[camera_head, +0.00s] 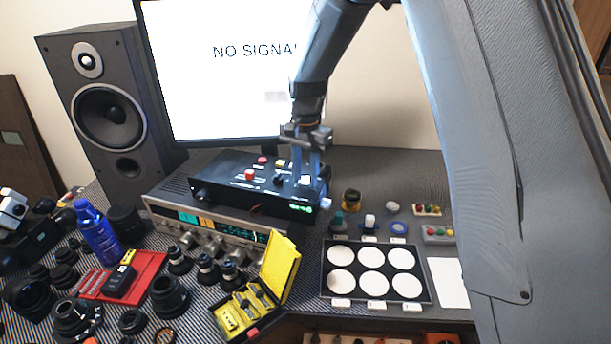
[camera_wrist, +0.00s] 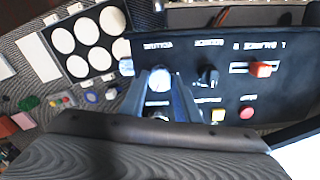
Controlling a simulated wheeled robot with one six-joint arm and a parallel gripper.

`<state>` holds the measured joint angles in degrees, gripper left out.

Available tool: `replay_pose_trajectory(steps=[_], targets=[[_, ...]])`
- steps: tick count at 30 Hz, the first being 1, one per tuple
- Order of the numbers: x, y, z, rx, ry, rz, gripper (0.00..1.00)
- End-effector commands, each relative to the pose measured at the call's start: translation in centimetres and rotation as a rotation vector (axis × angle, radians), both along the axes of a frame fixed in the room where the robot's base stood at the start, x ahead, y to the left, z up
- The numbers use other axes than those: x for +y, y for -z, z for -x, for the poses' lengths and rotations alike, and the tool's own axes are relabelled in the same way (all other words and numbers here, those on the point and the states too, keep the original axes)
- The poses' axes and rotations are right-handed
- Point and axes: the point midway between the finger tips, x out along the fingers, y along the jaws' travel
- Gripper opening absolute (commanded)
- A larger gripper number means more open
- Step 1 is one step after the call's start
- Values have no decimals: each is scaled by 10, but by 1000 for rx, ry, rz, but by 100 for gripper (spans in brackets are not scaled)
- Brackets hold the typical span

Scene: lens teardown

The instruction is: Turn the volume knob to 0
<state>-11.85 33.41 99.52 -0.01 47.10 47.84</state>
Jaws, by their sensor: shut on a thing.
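The black control box (camera_head: 222,186) stands on top of a silver receiver in the head view. In the wrist view its black panel (camera_wrist: 222,87) fills the right half. The volume knob (camera_wrist: 160,78), pale on top, sits beside the upside-down "VOLUME" label. My gripper (camera_wrist: 161,84) points down at the panel, shut on the knob, with one blue-grey finger on each side. In the head view my gripper (camera_head: 307,178) is at the box's right end, and its fingers hide most of the knob. The knob's pointer and setting cannot be read.
A black knob (camera_wrist: 208,75), an orange-red slider cap (camera_wrist: 261,69), a yellow button (camera_wrist: 217,115) and a red button (camera_wrist: 247,112) are close by on the panel. A green display (camera_head: 301,209) is on the box's front edge. The monitor (camera_head: 215,75) stands behind.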

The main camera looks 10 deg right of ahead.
Motion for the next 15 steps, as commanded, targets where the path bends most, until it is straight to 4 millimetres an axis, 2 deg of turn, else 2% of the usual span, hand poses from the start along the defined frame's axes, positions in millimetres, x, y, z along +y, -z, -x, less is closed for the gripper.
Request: replay_pose_trajectory(steps=[15], targets=[[1,-1,-1,-3,-490,-1,7]])
